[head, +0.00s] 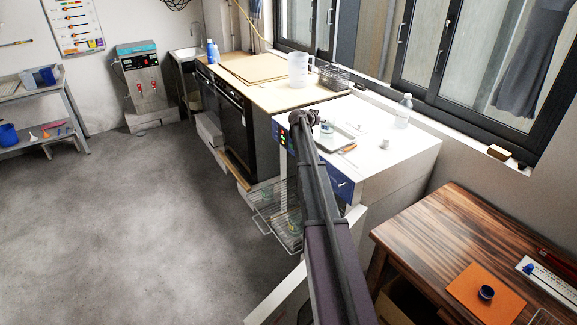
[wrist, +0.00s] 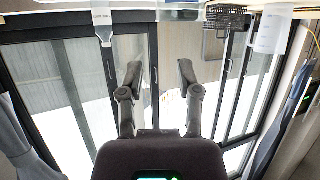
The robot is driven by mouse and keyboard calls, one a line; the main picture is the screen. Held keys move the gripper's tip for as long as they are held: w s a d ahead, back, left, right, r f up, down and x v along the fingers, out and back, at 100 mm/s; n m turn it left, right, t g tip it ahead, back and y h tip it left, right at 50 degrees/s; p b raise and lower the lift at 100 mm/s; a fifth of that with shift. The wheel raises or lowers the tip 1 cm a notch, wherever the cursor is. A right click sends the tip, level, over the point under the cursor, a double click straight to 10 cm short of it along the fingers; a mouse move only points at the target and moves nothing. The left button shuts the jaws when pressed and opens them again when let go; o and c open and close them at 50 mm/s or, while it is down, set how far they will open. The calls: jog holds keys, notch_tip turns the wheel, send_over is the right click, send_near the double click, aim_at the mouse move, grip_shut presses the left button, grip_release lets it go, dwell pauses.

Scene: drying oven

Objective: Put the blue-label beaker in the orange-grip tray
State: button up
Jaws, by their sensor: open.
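A small glass beaker with a blue patch (head: 326,128) stands on the white oven's top, by the left end of a shallow metal tray; I cannot tell whether it is in the tray or beside it. The tray (head: 352,130) has an orange grip (head: 347,149) at its near side. Glassware with a greenish tint (head: 293,222) shows on the pulled-out wire rack, partly hidden by my arm; its label is unclear. My gripper (head: 304,119) appears in front of the oven top. In the wrist view my gripper (wrist: 160,75) is open and empty, its fingers apart.
The wire rack (head: 268,212) juts from the oven (head: 405,160). A clear bottle (head: 403,111) and small grey item (head: 385,144) stand on top. A large plastic beaker (head: 298,70) and black basket (head: 333,77) stand on the counter behind. The left floor is clear.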

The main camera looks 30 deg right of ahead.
jog(key=s+a+f+n+g+y, duration=0.1)
jog(key=s+a+f+n+y, duration=0.15)
jog(key=s+a, duration=0.55)
jog(key=s+a+f+n+y, duration=0.1)
jog(key=s+a+f+y, duration=0.2)
jog(key=a, duration=0.8)
jog(key=s+a+f+n+g+y, duration=0.1)
jog(key=s+a+f+n, duration=0.15)
jog(key=s+a, duration=0.6)
jog(key=s+a+f+n+g+y, duration=0.3)
jog(key=s+a+n+y, duration=0.2)
jog(key=s+a, duration=1.5)
jog(key=a+n, duration=0.1)
jog(key=a, duration=0.2)
jog(key=shift+s+a+f+n+y, duration=0.15)
jog(key=shift+s+f+n+y, duration=0.1)
jog(key=shift+n+y, duration=0.15)
